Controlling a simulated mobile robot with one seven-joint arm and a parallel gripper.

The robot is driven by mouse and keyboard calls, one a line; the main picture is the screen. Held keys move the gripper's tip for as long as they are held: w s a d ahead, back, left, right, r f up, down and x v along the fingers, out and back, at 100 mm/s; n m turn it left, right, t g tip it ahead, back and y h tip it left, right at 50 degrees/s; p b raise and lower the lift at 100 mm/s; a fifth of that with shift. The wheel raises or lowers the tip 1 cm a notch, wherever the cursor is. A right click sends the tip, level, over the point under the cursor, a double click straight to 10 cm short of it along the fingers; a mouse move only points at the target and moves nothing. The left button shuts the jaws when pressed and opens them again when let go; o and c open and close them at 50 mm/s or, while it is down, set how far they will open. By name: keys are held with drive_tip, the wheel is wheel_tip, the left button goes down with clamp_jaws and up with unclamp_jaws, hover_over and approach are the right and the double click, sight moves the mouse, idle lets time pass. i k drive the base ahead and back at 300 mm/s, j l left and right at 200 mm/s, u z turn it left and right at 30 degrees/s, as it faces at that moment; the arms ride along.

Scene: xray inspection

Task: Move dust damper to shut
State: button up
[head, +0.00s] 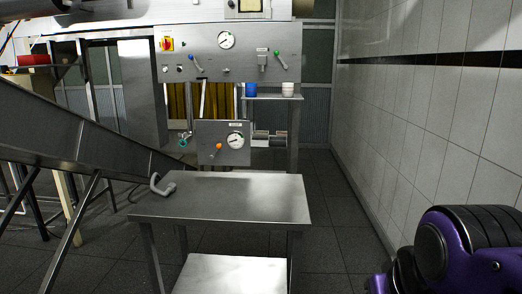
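I cannot tell which control is the dust damper, as the labels are too small to read. A lower grey panel (207,132) carries a round gauge (236,140), a small label and an orange-tipped lever (218,147) tilted to the upper right. A purple and black part of my arm shows at the bottom right. My gripper is out of view.
A steel table (225,198) stands in front of the panels. A sloping metal chute (75,130) fills the left side. A blue cup (251,90) and a white cup (288,89) stand on a shelf. Open floor (335,215) lies between the table and the tiled wall (435,110).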

sight(220, 145)
drive_tip(key=i+j+u, duration=0.1)
drive_tip(key=i+j, duration=0.35)
drive_tip(key=i, duration=0.15)
drive_tip(key=i+j+u, duration=0.15)
drive_tip(key=i+j, duration=0.25)
drive_tip(key=i, duration=0.15)
